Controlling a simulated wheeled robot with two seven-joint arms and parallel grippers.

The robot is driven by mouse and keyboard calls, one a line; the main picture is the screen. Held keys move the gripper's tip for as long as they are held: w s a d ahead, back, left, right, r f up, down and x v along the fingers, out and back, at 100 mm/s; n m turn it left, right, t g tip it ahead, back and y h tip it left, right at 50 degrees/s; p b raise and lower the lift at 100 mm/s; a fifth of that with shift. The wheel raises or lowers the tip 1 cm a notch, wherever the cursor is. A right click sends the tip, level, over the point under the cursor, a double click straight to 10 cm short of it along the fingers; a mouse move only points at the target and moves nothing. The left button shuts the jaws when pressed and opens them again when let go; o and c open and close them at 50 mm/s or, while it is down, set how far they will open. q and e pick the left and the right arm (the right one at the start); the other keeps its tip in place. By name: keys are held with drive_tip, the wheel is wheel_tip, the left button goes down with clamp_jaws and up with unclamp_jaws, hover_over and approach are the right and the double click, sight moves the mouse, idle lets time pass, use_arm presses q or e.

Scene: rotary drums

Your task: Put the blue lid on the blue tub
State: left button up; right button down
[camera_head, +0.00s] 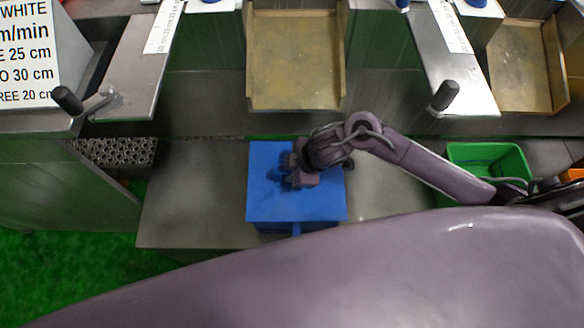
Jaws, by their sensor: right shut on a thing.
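The blue lid (318,204) is a flat blue square in the middle of the camera_head view, over the grey bench. My right gripper (297,177) comes in from the right and is shut on the lid near its centre. The gripper hides the part of the lid that it grips. Blue sides show below the lid's front edge, with a small blue piece sticking out at the front; this seems to be the blue tub (296,229), mostly hidden under the lid. I cannot tell whether lid and tub touch all round. My left gripper is not in view.
A green tub (491,160) stands at the right, with an orange thing (573,175) beside it. Two tan chutes (296,60) open at the back. Dark handles (67,100) stick up on metal ledges. The bench (190,205) left of the lid is clear.

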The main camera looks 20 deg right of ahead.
drive_tip(key=c, duration=1.1)
unclamp_jaws()
drive_tip(key=shift+c, duration=0.2)
